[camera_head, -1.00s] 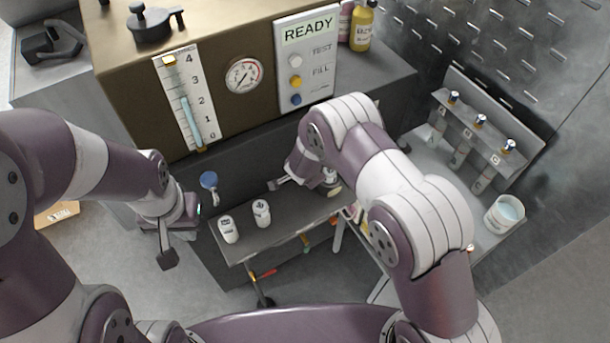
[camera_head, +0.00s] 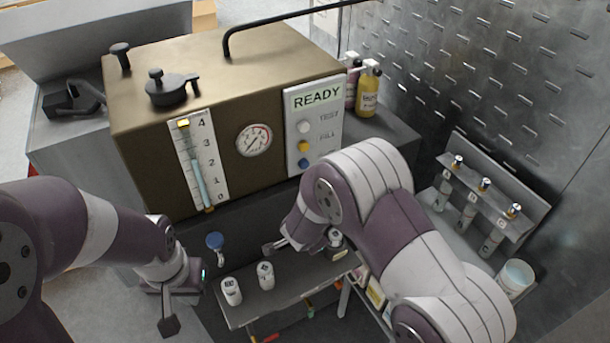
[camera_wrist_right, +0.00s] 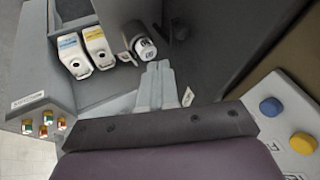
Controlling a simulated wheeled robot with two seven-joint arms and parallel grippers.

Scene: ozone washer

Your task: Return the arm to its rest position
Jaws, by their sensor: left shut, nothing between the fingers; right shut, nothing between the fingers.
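My right arm reaches in from the right in the head view, its gripper (camera_head: 272,248) low in front of the brown machine, above the small grey shelf. In the right wrist view the fingers of this gripper (camera_wrist_right: 158,78) lie together with nothing between them. A white-capped cylinder (camera_wrist_right: 142,46) is close to the fingertips, with no visible grip on it. My left gripper (camera_head: 168,325) hangs at the lower left, pointing down, shut and empty, left of the shelf. Both arms are bent.
The brown machine (camera_head: 150,130) with a READY panel (camera_head: 313,125) stands ahead. Two white containers (camera_head: 232,291) (camera_head: 266,276) sit on the shelf (camera_head: 300,284). A rack of vials (camera_head: 490,205) and a white cup (camera_head: 515,277) are at the right.

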